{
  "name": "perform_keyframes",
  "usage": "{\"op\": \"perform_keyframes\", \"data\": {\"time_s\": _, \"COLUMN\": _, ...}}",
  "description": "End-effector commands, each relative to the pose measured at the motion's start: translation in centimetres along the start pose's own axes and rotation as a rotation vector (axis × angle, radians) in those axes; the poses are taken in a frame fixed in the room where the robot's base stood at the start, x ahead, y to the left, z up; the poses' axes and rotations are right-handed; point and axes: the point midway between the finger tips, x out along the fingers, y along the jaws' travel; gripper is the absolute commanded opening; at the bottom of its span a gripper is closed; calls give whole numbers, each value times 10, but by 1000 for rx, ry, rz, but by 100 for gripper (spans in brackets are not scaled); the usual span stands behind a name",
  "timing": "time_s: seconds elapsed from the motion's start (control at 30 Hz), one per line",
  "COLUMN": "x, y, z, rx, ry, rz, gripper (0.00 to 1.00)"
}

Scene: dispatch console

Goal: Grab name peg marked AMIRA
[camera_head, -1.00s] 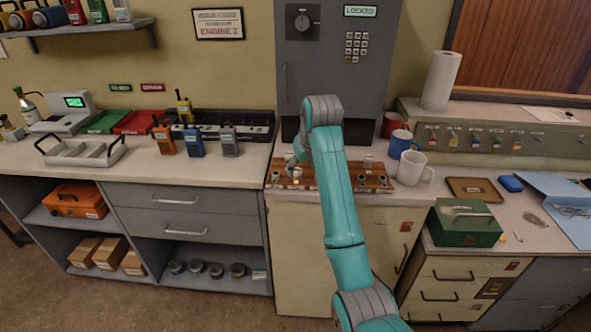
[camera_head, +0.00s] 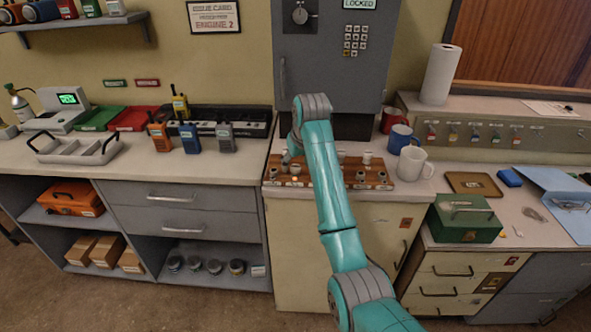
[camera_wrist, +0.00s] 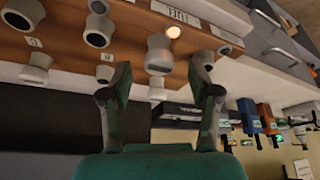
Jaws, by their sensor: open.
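A wooden peg board (camera_head: 375,186) lies on the counter below the grey cabinet, with several small pale, round-headed pegs on it. It fills the upper part of the wrist view (camera_wrist: 68,42). My gripper (camera_wrist: 160,72) is open, its two fingers apart near the board. One pale peg (camera_wrist: 158,55) shows between the fingertips; I see no grip on it. Other pegs stand beside it, at the left (camera_wrist: 36,70) and right (camera_wrist: 201,62). White labels (camera_wrist: 174,12) are on the board, but I cannot read AMIRA on any. In the head view my arm hides the gripper and part of the board.
White (camera_head: 412,163), blue (camera_head: 401,138) and red mugs stand close to the right of the board. Radios (camera_head: 189,138) and a charger rack stand on the left counter. A green box (camera_head: 464,218) sits lower right. The grey cabinet (camera_head: 330,70) rises behind the board.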

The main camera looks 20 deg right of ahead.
Motion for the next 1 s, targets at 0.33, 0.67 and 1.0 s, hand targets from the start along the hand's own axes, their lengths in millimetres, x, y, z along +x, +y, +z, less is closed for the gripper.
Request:
{"op": "perform_keyframes", "data": {"time_s": 0.33, "x": 27, "y": 1, "z": 0, "rx": 0, "ry": 1, "rz": 0, "gripper": 62}}
{"op": "perform_keyframes", "data": {"time_s": 0.67, "x": 27, "y": 1, "z": 0, "rx": 0, "ry": 1, "rz": 0, "gripper": 17}}
{"op": "perform_keyframes", "data": {"time_s": 1.0, "x": 26, "y": 1, "z": 0, "rx": 0, "ry": 0, "rz": 0, "gripper": 14}}
